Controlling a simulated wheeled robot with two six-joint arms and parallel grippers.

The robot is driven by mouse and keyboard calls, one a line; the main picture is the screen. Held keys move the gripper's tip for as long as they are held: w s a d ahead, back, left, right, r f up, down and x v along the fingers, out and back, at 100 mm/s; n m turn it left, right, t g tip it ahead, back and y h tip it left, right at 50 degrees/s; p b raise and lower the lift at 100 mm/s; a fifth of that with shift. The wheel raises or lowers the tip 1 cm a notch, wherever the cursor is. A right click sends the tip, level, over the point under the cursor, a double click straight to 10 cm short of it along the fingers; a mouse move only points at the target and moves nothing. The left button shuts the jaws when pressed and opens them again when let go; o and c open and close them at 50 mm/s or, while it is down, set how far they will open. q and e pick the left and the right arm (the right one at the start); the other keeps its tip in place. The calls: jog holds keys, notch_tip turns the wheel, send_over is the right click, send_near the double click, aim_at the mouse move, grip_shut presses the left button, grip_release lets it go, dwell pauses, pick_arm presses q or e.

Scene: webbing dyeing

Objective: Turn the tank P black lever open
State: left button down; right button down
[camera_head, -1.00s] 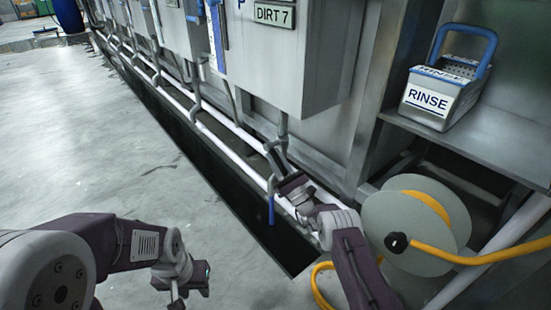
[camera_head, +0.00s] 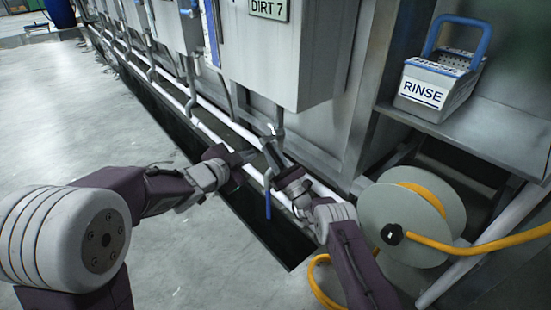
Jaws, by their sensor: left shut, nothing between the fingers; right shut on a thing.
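The tank (camera_head: 280,60) is a grey steel box with a "DIRT 7" plate; its letter is out of view. A drain pipe (camera_head: 279,120) comes down from its underside, and a blue handle (camera_head: 267,204) hangs below. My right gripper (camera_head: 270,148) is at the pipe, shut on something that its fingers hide. I cannot make out the black lever for certain there. My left gripper (camera_head: 248,156) is shut and empty, just left of the pipe and close to my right gripper. I cannot tell if it touches the pipe.
A white pipe (camera_head: 212,124) runs along the dark floor trench (camera_head: 240,205). At right are a hose reel (camera_head: 405,225) with yellow hose and a shelf (camera_head: 480,140) holding a "RINSE" basket (camera_head: 430,95). The floor at left (camera_head: 70,110) is clear.

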jog(key=shift+f, duration=0.1)
pick_arm(q)
jog(key=w+d+f+m+g+h, duration=0.1)
jog(key=w+d+f, duration=0.7)
jog(key=shift+w+f+m, duration=0.15)
jog(key=shift+w+m, duration=0.15)
jog(key=shift+d, duration=0.1)
